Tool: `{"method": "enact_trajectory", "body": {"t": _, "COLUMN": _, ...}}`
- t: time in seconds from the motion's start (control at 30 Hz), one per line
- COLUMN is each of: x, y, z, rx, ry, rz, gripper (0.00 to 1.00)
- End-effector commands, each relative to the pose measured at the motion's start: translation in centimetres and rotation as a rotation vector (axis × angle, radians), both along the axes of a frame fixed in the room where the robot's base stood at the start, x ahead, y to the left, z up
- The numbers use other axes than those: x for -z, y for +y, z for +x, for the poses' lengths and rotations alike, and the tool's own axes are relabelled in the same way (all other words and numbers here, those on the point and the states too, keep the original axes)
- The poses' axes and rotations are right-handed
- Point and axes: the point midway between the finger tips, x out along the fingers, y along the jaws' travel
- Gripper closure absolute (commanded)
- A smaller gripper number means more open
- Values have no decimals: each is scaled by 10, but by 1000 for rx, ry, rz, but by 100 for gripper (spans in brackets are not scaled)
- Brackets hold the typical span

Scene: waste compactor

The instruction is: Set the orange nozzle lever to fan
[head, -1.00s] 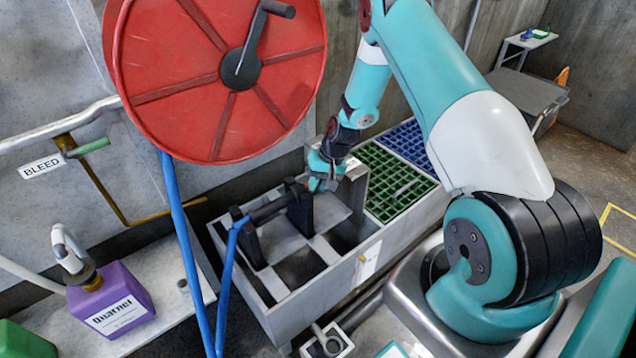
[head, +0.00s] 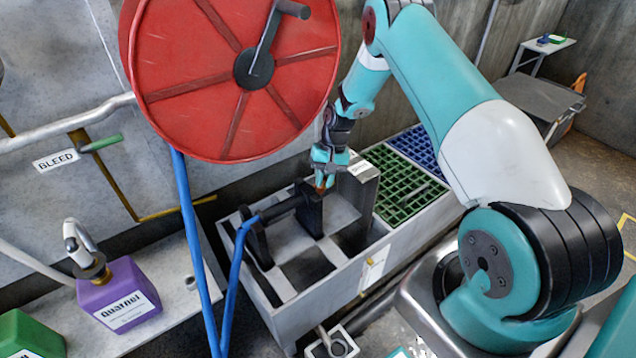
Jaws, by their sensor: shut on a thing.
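The nozzle, a dark tube (head: 278,210), lies across two black upright holders (head: 311,212) in a grey open-topped box (head: 287,312). A blue hose runs to its left end. The orange lever (head: 320,184) shows as a small orange-brown bit at the nozzle's right end, mostly hidden by my gripper. My gripper (head: 322,180) points down over this end and is shut on the orange lever. The lever's exact setting and any fan marking cannot be made out.
A large red hose reel (head: 200,100) hangs close left of my arm. Green (head: 395,180) and blue (head: 420,143) gratings lie to the right. A purple Quatnet jug (head: 120,297) stands on the left ledge.

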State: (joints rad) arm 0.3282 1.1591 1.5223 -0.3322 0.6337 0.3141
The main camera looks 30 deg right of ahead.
Motion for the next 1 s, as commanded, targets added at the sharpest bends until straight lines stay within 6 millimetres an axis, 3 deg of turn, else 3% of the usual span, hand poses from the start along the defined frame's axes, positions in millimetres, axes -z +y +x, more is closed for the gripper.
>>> {"method": "enact_trajectory", "body": {"t": 0.37, "x": -1, "y": -9, "z": -2, "rx": 14, "ry": 22, "rz": 1, "gripper": 100}}
{"method": "enact_trajectory", "body": {"t": 0.4, "x": -1, "y": -9, "z": -2, "rx": 14, "ry": 22, "rz": 1, "gripper": 82}}
{"method": "enact_trajectory", "body": {"t": 0.5, "x": -1, "y": -9, "z": -2, "rx": 14, "ry": 22, "rz": 1, "gripper": 59}}
{"method": "enact_trajectory", "body": {"t": 0.83, "x": -3, "y": -10, "z": -1, "rx": 15, "ry": 20, "rz": 0, "gripper": 59}}
{"method": "enact_trajectory", "body": {"t": 1.0, "x": -23, "y": -17, "z": 2, "rx": 14, "ry": 17, "rz": 0, "gripper": 59}}
